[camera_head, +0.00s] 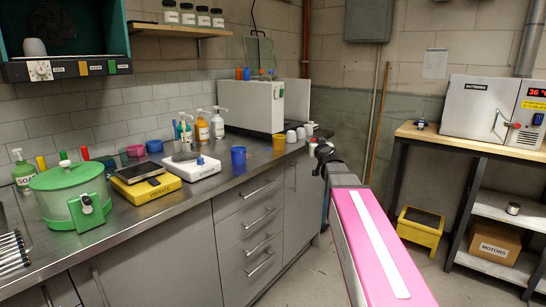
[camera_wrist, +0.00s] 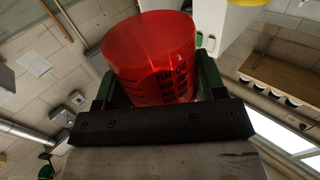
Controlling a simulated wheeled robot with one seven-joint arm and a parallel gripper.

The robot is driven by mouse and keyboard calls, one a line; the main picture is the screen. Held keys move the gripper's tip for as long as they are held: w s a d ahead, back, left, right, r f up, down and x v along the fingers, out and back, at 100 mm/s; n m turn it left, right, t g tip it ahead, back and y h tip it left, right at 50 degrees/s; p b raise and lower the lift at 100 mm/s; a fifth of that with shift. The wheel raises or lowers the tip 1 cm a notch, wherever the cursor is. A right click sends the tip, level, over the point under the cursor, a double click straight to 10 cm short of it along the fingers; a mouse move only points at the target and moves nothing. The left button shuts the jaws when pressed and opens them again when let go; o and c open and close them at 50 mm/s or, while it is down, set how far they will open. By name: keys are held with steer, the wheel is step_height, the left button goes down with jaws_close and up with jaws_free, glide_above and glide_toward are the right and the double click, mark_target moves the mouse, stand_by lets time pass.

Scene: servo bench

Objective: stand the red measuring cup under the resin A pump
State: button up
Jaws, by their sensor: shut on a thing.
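The red measuring cup (camera_wrist: 150,58) fills the middle of the wrist view, with dark printed marks on its side. My gripper (camera_wrist: 157,88) is shut on it, one green finger on each side. In the head view my gripper (camera_head: 318,148) is in front of the counter's far right end; the cup is hard to make out there.
A large white box (camera_head: 270,105) stands at the back.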

steer(key=shift+d+r+m+h, duration=0.2)
steer(key=shift+r+h, duration=0.2)
steer(key=shift+r, duration=0.3)
steer(key=shift+d+r+m+h, duration=0.2)
steer(key=shift+r+h, duration=0.2)
steer(key=shift+r, duration=0.25)
steer(key=shift+r+m+h, duration=0.3)
steer(key=shift+r, duration=1.15)
steer(key=shift+f, duration=1.1)
steer(key=shift+a+f+y, duration=0.15)
steer(key=shift+f+y, duration=0.45)
steer(key=shift+f, duration=0.35)
steer(key=shift+s+a+f+n+y, duration=0.1)
steer(key=shift+a+f+n+y, duration=0.25)
steer(key=shift+f+n+y, duration=0.4)
steer(key=shift+s+a+f+n+y, duration=0.1)
steer(key=shift+a+f+n+y, duration=0.3)
steer(key=shift+f, duration=0.5)
steer(key=s+a+n+g+y, duration=0.5)
steer(key=a+n+g+y, duration=0.2)
steer(key=y, duration=0.4)
steer(key=shift+s+r+n+g, duration=0.25)
steer(key=shift+n+g, duration=0.25)
steer(key=shift+n, duration=0.55)
steer(key=shift+w+a+y, duration=0.1)
steer(key=shift+a+y, duration=0.05)
steer(key=shift+y, duration=0.1)
